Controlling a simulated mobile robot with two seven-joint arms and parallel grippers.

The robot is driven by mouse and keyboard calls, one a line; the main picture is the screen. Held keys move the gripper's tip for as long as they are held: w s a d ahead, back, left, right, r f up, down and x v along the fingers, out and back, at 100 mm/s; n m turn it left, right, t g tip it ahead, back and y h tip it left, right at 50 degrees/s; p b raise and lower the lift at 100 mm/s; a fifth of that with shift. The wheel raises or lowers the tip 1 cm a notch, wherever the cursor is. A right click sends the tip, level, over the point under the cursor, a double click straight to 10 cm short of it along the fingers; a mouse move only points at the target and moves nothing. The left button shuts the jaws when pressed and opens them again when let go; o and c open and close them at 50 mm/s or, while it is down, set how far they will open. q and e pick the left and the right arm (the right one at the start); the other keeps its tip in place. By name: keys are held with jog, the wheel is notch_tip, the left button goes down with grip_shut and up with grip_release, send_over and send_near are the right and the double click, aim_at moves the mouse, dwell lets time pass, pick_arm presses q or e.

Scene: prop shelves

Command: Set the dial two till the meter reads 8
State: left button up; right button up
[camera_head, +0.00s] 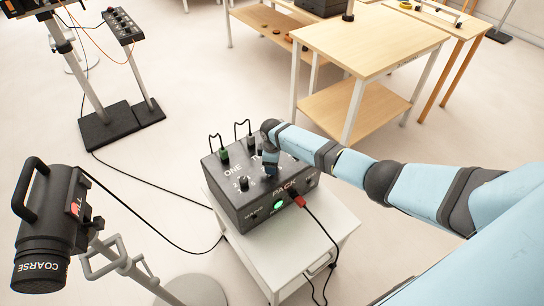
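A dark grey box labelled PACK (237,207) stands on a small white stand. Its top carries the labels ONE and TWO, the second partly covered by my gripper. A black knob (243,183) with small numerals around it sits below ONE. My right gripper (271,172) points down at the box top below TWO, at or just above where a second knob would be; that spot is hidden. Its fingers are too small and dark to tell open from shut. A round green-lit display (278,206) is on the box front, its reading not legible. My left gripper is not in view.
A red plug with a cable (299,201) is in the box's right front. Black cables rise from its back. A lamp marked COARSE (42,240) stands left. A wooden table (375,40) stands behind. Open floor lies between.

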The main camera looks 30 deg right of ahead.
notch_tip(320, 180, up, 14)
jog(key=shift+f, duration=0.2)
dwell(0.5)
jog(key=s+a+f+t, duration=0.1)
jog(key=s+a+f, duration=0.3)
jog(key=s+a+f+m+t+y+p, duration=0.1)
jog(key=s+a+f, duration=0.2)
jog(key=s+f, duration=0.1)
jog(key=shift+s+a+f+y, duration=0.1)
jog(key=shift+s+a+y, duration=0.05)
jog(key=shift+a+y, duration=0.2)
jog(key=s+a+f+m+t+y+p, duration=0.1)
jog(key=s+a+m+t, duration=0.15)
jog(key=s, duration=0.55)
jog(key=s+a+m+t+y+p, duration=0.1)
jog(key=s+a+m+t, duration=0.2)
jog(key=s, duration=0.5)
jog(key=s+r+m+t, duration=0.1)
jog(key=s+r+t, duration=0.2)
jog(key=s, duration=0.6)
notch_tip(320, 180, up, 3)
jog(key=shift+s+d+f+p, duration=0.2)
jog(key=shift+s+d+p, duration=0.15)
jog(key=shift+t+h, duration=0.25)
